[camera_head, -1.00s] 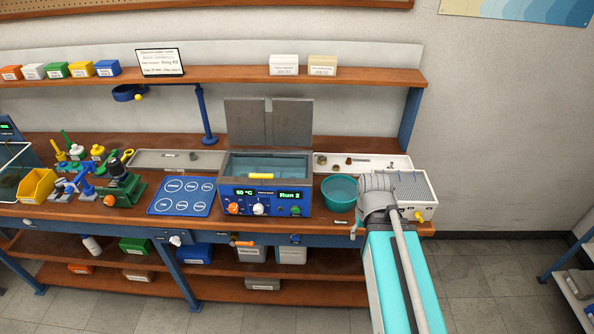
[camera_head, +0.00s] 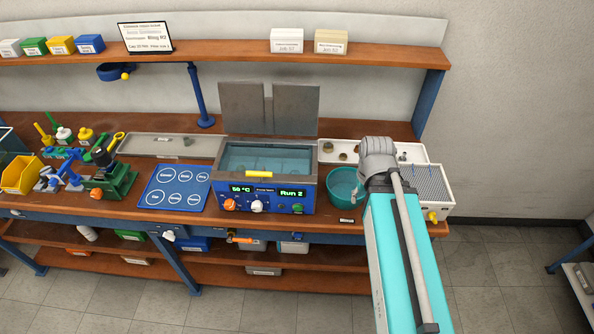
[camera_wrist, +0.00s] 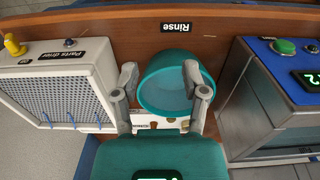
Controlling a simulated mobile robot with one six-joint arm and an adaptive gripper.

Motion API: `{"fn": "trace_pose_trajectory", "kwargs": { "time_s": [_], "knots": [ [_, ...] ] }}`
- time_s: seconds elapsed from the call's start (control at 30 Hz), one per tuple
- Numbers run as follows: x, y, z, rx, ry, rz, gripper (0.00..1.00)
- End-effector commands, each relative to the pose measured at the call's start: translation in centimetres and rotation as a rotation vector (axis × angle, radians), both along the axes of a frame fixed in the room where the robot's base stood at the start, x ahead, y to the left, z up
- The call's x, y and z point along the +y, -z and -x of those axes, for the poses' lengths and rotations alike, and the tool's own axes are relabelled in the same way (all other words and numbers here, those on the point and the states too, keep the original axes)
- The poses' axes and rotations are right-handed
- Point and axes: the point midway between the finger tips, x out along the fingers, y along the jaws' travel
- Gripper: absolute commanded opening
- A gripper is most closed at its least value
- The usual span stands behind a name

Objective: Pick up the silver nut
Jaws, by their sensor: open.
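I cannot pick out the silver nut for certain. Several small brass and grey parts lie in the white tray (camera_head: 384,153) at the back right of the bench in the head view; they are too small to tell apart. A strip of this tray with small parts shows below the bowl in the wrist view (camera_wrist: 145,126), partly hidden by my gripper. My gripper (camera_wrist: 160,76) is open and empty, its fingers on either side of the teal bowl (camera_wrist: 168,100) in the picture. In the head view the bowl (camera_head: 340,187) is partly covered by my arm.
The blue heated bath (camera_head: 270,195) with raised lids stands left of the bowl. The parts drier (camera_head: 437,190) stands right of it. A grey tray (camera_head: 150,146) with a few small parts lies at the back left. A shelf (camera_head: 220,60) runs above.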

Motion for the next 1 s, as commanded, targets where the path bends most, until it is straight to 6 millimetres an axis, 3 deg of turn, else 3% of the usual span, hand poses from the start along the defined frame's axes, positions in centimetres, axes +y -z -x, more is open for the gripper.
{"fn": "trace_pose_trajectory", "kwargs": {
  "time_s": [0.3, 0.47, 0.77, 1.0],
  "knots": [
    [0.0, 0.0, 0.0, 0.000, 0.000, 0.000, 0.59],
    [0.1, -0.1, -0.2, 0.000, 0.010, 0.000, 0.89],
    [2.4, -1.3, -2.0, 0.000, 0.168, 0.000, 0.89],
    [5.3, -3.1, -4.8, -0.001, 0.446, 0.001, 0.89]
  ]
}}
